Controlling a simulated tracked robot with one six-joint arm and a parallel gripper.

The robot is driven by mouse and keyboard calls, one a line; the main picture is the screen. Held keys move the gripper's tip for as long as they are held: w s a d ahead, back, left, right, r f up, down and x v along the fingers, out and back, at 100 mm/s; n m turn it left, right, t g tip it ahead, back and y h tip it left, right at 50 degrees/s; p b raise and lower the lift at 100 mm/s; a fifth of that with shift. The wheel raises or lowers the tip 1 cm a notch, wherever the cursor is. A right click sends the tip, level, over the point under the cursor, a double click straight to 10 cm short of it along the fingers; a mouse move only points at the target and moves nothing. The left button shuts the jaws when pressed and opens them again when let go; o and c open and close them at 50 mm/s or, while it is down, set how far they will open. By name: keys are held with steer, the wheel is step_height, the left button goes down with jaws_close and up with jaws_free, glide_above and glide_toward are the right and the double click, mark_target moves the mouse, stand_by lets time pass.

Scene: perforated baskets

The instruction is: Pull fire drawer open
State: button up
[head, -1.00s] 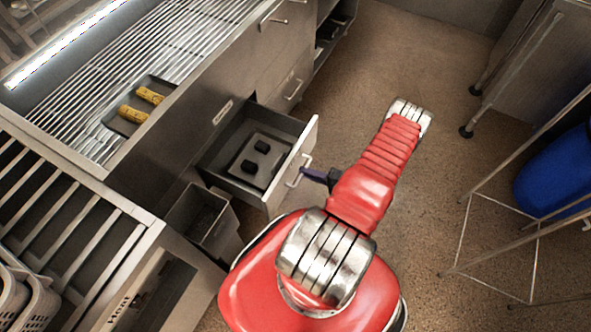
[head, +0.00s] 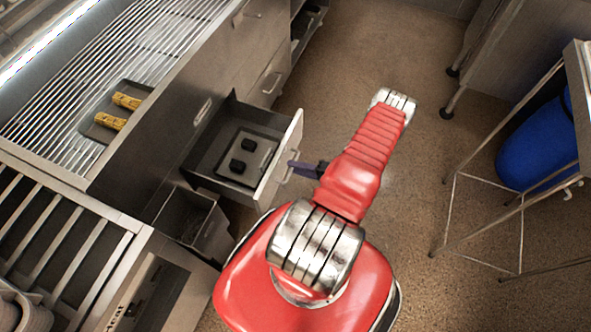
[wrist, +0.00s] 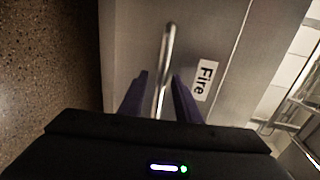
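The fire drawer (head: 268,188) is a grey metal drawer standing well out from the cabinet in the head view. The handle also shows in the head view (head: 287,170). My gripper (wrist: 160,76) has its two dark purple fingers on either side of the handle, with gaps showing beside the bar. In the head view my gripper (head: 300,166) is at the handle, partly hidden by my red arm.
A grill (head: 150,50) with a tray (head: 103,118) of yellow pieces tops the cabinet. A grey bin (head: 205,235) stands below the drawer's left side. A metal frame rack (head: 520,195) and a blue object (head: 530,150) are right. The floor between is clear.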

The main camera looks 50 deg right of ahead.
steer(key=shift+d, duration=0.1)
steer(key=v, duration=1.3)
steer(key=shift+s, duration=0.4)
steer(key=shift+d, duration=0.1)
